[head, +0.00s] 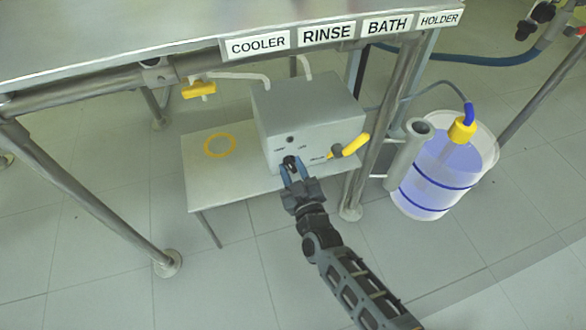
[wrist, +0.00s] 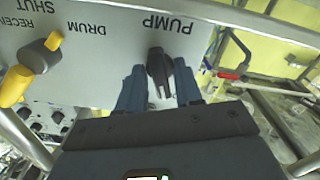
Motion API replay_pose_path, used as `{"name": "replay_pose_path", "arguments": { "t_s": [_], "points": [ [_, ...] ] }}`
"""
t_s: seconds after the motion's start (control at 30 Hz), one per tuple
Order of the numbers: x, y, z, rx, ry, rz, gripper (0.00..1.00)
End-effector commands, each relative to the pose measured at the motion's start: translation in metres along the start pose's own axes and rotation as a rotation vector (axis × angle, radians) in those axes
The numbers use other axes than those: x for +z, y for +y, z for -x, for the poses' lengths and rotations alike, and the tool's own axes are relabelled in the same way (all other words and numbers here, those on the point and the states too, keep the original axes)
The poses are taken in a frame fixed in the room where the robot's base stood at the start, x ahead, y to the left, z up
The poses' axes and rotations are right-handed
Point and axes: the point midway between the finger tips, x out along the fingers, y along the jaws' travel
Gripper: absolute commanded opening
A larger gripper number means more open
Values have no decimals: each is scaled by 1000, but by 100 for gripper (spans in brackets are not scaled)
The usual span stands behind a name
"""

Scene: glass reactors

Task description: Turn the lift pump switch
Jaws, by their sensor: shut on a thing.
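The lift pump switch is a black knob (head: 290,161) on the front face of a grey box (head: 312,105) under the bench. In the wrist view the knob (wrist: 159,70) sits beside the word PUMP, which appears upside down. My gripper (head: 294,173) reaches the box front from below, its two blue fingers on either side of the knob. The gripper is shut on the knob. The fingers partly hide the knob in the head view.
A yellow-handled lever (head: 352,146) sticks out right of the switch. The box stands on a low shelf (head: 203,182) with a yellow ring mark. A bench leg (head: 378,130) and a bucket of bluish liquid (head: 440,175) stand to the right. The bench top (head: 130,40) overhangs above.

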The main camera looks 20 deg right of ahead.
Motion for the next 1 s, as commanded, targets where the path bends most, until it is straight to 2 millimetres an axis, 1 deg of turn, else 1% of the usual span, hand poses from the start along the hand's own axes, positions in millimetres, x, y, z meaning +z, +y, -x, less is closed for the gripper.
{"name": "replay_pose_path", "arguments": {
  "t_s": [0.17, 0.37, 0.57, 1.0],
  "points": [
    [0, 0, 0, -1, 0, -17, 4],
    [1, -1, 1, -1, -1, -94, 4],
    [2, -1, 1, -1, -2, -243, 4],
    [2, -2, 1, -1, -2, -655, 4]
  ]
}}
